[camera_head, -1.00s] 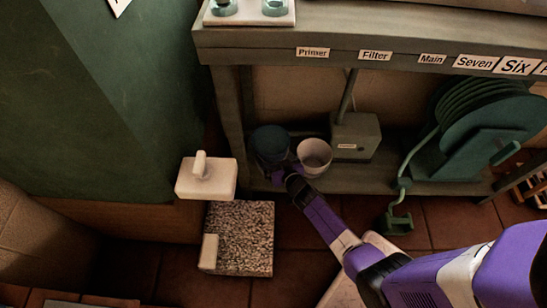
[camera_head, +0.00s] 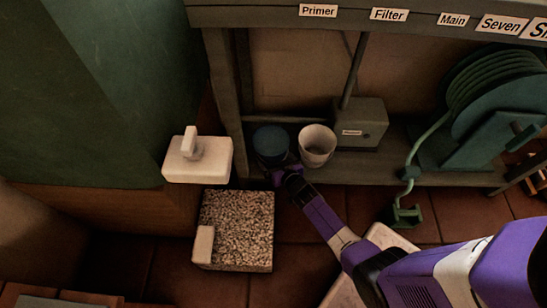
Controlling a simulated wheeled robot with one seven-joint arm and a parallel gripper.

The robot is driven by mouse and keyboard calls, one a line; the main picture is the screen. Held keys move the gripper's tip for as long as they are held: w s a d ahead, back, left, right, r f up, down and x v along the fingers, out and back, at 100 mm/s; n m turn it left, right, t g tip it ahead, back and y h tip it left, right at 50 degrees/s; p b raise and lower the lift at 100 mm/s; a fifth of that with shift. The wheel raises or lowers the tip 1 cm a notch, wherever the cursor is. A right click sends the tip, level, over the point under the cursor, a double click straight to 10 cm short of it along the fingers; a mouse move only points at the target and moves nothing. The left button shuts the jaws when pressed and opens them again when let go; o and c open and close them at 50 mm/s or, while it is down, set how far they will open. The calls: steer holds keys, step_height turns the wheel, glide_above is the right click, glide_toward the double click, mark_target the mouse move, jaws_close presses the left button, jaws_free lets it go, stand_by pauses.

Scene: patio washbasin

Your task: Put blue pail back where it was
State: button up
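The blue pail (camera_head: 271,143) is at the left end of the low shelf under the bench. A white pail (camera_head: 317,143) stands close on its right. My arm reaches in from the lower right, and my gripper (camera_head: 279,172) is at the near side of the blue pail, low against it. The fingertips are dark and small here, so I cannot tell whether they are closed on the pail or only beside it. The pail looks upright, and its base is hidden behind my gripper and the shelf edge.
The grey box (camera_head: 361,124) with a pipe stands right of the white pail. A green hose reel (camera_head: 490,105) fills the shelf's right. A white block with a handle (camera_head: 197,158) and a speckled slab (camera_head: 238,228) lie to the left. The bench post (camera_head: 225,95) stands close left of the pail.

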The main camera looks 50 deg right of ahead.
steer(key=shift+w+r, duration=0.15)
steer(key=shift+r, duration=0.1)
steer(key=shift+f, duration=0.1)
steer(key=o, duration=1.7)
steer(key=shift+f, duration=0.2)
steer(key=shift+r, duration=0.2)
steer(key=s+a+r+n+y+p, duration=0.1)
steer(key=s+a+r+p, duration=0.1)
steer(key=s+a+r, duration=0.5)
steer(key=s+a+r+n+t+p, duration=0.1)
steer(key=s+a+r, duration=0.35)
steer(key=s, duration=0.45)
steer(key=s+a+r+n+y+p, duration=0.1)
steer(key=s+a+r+p, duration=0.1)
steer(key=s+a+r, duration=0.5)
steer(key=s+a+r+n+y, duration=0.1)
steer(key=s+r, duration=0.2)
steer(key=r, duration=0.3)
steer(key=s+a+r+n+y, duration=0.1)
steer(key=s+r, duration=0.2)
steer(key=r, duration=0.4)
steer(key=s+a+r+t+y, duration=0.1)
steer(key=s+a+r, duration=0.1)
steer(key=r, duration=0.5)
steer(key=shift+s+r+n, duration=0.15)
steer(key=shift+s+n, duration=0.25)
